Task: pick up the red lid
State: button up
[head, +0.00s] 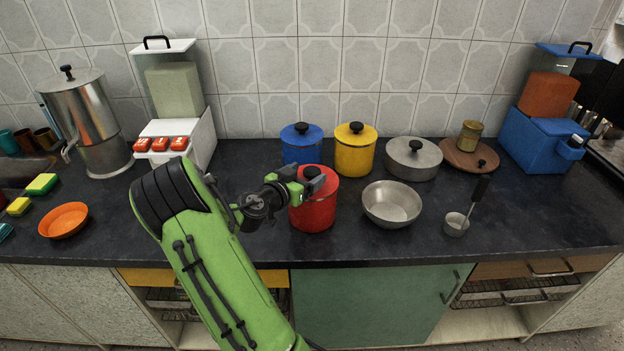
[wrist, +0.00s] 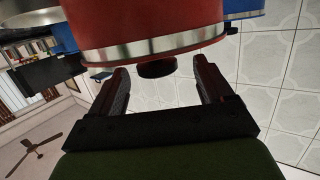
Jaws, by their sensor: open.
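The red lid (head: 326,179) with a black knob (head: 311,172) sits on the red canister (head: 315,212) near the middle of the counter. My gripper (head: 305,184) is at the lid's left side in the head view, partly covering it. In the wrist view, my gripper (wrist: 160,68) is open, with one finger on each side of the knob (wrist: 157,68). Gaps show between the knob and both fingers there. The canister (wrist: 140,20) fills the top of that view, with a silver band near the lid.
A blue canister (head: 301,149) and a yellow canister (head: 355,155) stand close behind. A steel bowl (head: 392,206) and a lidded grey pot (head: 413,164) are to the right. An orange bowl (head: 63,220) is far left. The counter right of the steel cup (head: 455,225) is clear.

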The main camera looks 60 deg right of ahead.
aim_at(316, 167)
jog(key=x, duration=0.5)
jog(key=shift+s+f, duration=0.1)
jog(key=shift+a, duration=0.1)
jog(key=c, duration=1.2)
notch_tip(316, 167, up, 18)
jog(key=p, duration=0.4)
jog(key=shift+c, duration=0.2)
